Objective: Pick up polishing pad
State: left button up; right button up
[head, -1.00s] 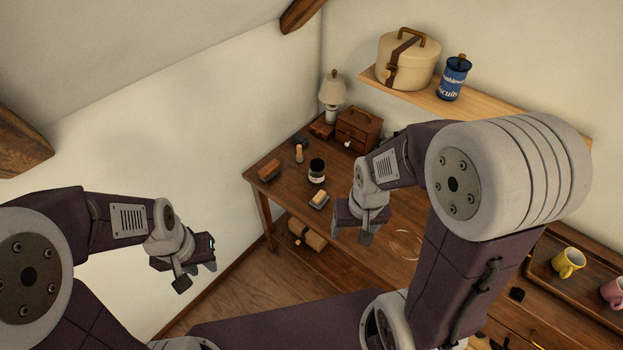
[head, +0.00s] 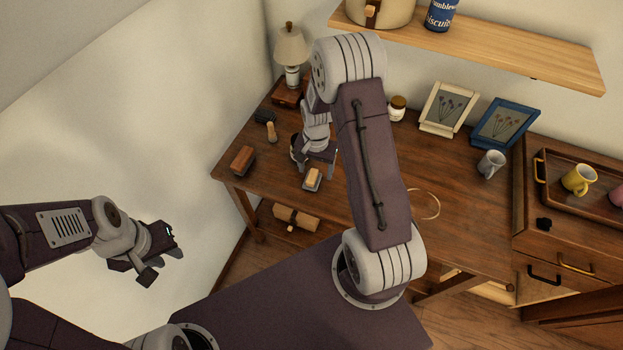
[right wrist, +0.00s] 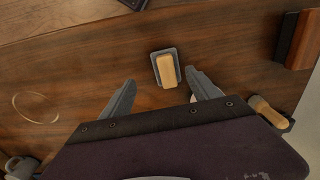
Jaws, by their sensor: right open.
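The polishing pad (head: 312,179), which I take to be the small grey pad with a pale tan block on top, lies on the wooden desk near its front edge. In the right wrist view the pad (right wrist: 166,70) lies just beyond the fingertips, between their lines. My right gripper (head: 317,165) is open and empty above the desk, just behind the pad in the head view; its two fingers (right wrist: 161,86) are spread in the wrist view. My left gripper (head: 166,262) is off to the left, away from the desk, its fingers apart and empty.
A brown brush (head: 243,159), a wooden-handled tool (head: 271,132) and a lamp (head: 291,50) stand left on the desk. A dark jar is mostly hidden behind my right gripper. A pale ring (head: 425,204) lies right. Picture frames (head: 447,107) and a mug (head: 491,164) are farther right.

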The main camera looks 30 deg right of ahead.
aim_at(312, 177)
jog(key=shift+w+a+f, duration=0.45)
notch_tip(312, 177, down, 5)
jog(key=shift+r, duration=0.1)
pick_arm(q)
jog(key=shift+w+a+f, duration=0.15)
jog(key=shift+w+a, duration=0.15)
jog(key=shift+w, duration=0.05)
pick_arm(e)
jog(key=c, duration=1.4)
jog(key=shift+r, duration=0.35)
jog(key=shift+c, duration=0.2)
notch_tip(312, 177, up, 3)
jog(key=shift+w, duration=0.1)
pick_arm(q)
jog(key=shift+f, duration=0.1)
pick_arm(e)
jog(key=s+d+r, duration=0.2)
jog(key=d+r, duration=0.5)
jog(key=d, duration=0.4)
jog(key=shift+d, duration=0.25)
